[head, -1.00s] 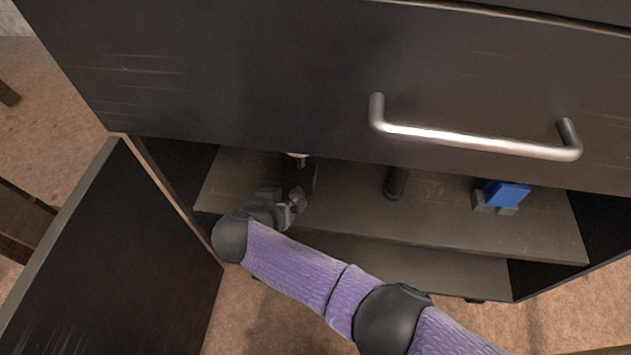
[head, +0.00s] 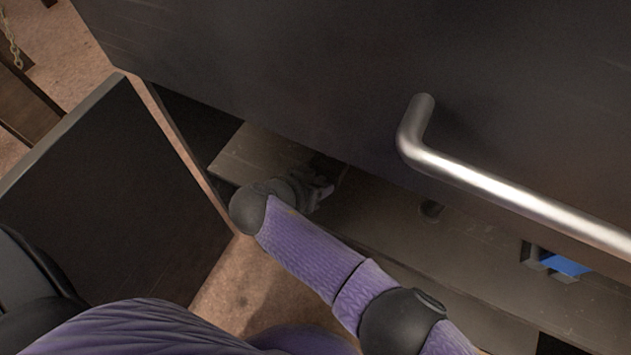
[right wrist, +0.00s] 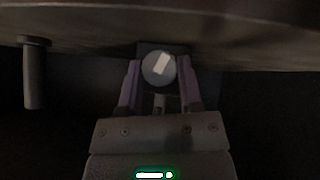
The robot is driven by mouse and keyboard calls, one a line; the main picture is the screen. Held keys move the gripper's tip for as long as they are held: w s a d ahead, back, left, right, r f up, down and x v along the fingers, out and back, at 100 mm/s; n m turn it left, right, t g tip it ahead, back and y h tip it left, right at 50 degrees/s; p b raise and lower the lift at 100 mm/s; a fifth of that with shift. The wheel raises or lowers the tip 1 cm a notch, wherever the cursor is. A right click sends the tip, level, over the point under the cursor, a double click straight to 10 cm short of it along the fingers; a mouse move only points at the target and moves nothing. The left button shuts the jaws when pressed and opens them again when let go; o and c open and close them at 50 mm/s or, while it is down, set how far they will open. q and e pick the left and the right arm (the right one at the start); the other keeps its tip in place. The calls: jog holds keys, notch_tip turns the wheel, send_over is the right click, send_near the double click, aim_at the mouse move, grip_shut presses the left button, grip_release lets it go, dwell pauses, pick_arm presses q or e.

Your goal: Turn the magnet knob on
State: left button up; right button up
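In the right wrist view a round pale knob (right wrist: 147,76) with a white rectangular mark faces me, in front of a dark block. The fingers of my right gripper (right wrist: 158,80) stand on either side of it, with a narrow gap visible on each side. The gripper looks open; I cannot tell whether its tips reach around the knob in depth. In the head view my right gripper (head: 325,188) is inside the dark cabinet, over the shelf and close to a dark block. The knob's face does not show there. My left gripper is not in view.
The drawer front with its metal handle (head: 520,200) overhangs the shelf (head: 400,230). An open cabinet door (head: 110,200) stands at the left.

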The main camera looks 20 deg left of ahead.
grip_shut()
jog(key=shift+r+p, duration=0.15)
jog(key=shift+p, duration=0.3)
jog(key=shift+d+y, duration=0.1)
jog(key=shift+y, duration=0.4)
jog(key=shift+d+m+y+p, duration=0.1)
jog(key=shift+m+y+p, duration=0.45)
jog(key=shift+p, duration=0.25)
jog(key=shift+m+y+p, duration=0.25)
jog(key=shift+y+p, duration=0.05)
jog(key=shift+y, duration=0.15)
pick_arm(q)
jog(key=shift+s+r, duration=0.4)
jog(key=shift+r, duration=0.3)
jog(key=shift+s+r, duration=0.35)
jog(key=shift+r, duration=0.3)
pick_arm(e)
jog(key=shift+d+f+m+y, duration=0.2)
jog(key=shift+m+y, duration=0.4)
jog(key=shift+y, duration=0.5)
